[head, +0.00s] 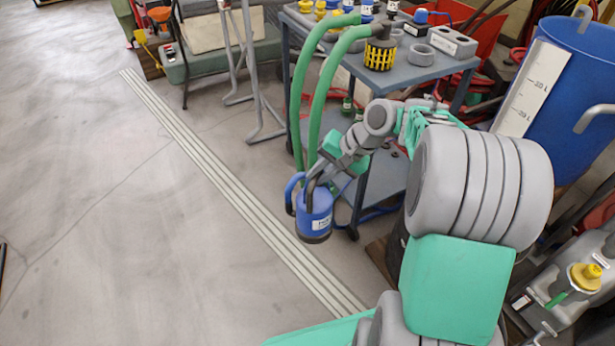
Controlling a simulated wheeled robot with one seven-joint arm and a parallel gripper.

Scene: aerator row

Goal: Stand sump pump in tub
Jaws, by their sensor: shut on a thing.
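A blue sump pump (314,222) with a white label and dark base hangs upright in the air left of the cart. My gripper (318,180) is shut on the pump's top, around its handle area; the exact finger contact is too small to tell. A green hose runs up from near the pump toward the cart top. A large blue tub (579,75) with a white litre scale and grey handles stands at the right, well away from the pump. The inside of the tub is mostly not visible.
A grey-blue cart (427,71) carries a yellow-caged pump (380,53), small bottles and grey blocks. A grey jerrycan (567,283) with a yellow cap is at the lower right. A slotted floor drain (230,180) crosses the open floor at left.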

